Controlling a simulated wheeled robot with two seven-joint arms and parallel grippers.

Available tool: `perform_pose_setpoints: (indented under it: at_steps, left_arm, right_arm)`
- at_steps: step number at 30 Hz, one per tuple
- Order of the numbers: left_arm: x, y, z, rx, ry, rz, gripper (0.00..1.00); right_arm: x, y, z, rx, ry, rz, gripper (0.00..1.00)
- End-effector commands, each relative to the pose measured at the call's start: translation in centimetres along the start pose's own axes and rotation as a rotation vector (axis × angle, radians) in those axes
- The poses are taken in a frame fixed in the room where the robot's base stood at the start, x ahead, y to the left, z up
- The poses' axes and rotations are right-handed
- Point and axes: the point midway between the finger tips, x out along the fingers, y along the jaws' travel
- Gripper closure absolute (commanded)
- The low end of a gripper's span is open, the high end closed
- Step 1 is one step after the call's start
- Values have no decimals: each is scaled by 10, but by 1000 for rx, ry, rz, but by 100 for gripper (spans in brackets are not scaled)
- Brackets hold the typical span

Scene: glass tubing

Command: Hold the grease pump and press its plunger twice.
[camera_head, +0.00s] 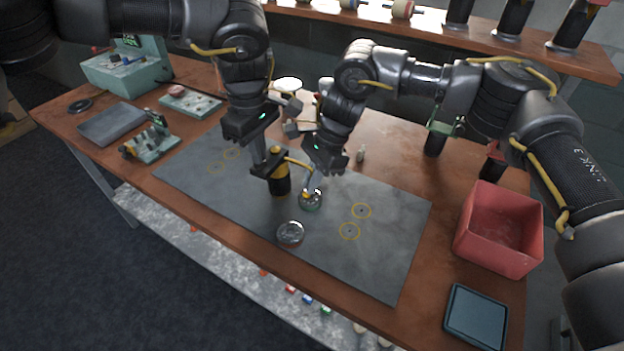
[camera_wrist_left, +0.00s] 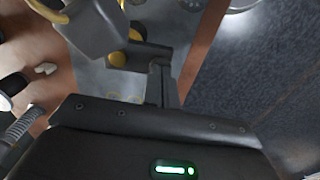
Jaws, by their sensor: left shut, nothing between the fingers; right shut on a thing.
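The grease pump (camera_head: 279,182), a dark can with yellow bands, stands upright on the grey mat (camera_head: 385,255) in the head view. Part of it also shows in the left wrist view (camera_wrist_left: 117,59). My left gripper (camera_head: 260,157) is shut and empty, pointing down at the pump's top from the left; whether it touches the plunger is hidden. My right gripper (camera_head: 307,181) is beside the pump on its right and appears shut on it. The exact grip is hard to make out, and the plunger cannot be told apart.
A small glass jar (camera_head: 311,202) is by the right gripper, and a round glass dish (camera_head: 290,233) lies nearer the front edge. A red bin (camera_head: 499,228) and a blue-grey tray (camera_head: 475,317) are at the right. A small fixture (camera_head: 151,143) stands at the left.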

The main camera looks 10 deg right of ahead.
Motion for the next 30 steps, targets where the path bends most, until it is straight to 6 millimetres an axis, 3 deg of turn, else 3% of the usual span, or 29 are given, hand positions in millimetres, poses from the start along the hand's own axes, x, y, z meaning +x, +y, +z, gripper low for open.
perform_pose_setpoints:
  at_steps: [15,30]
  left_arm:
    - [-15,0,0,-2,1,0,100]
    - [-16,0,0,-1,1,0,100]
  right_arm:
    - [0,0,0,0,-1,-1,100]
    - [0,0,0,0,0,-1,100]
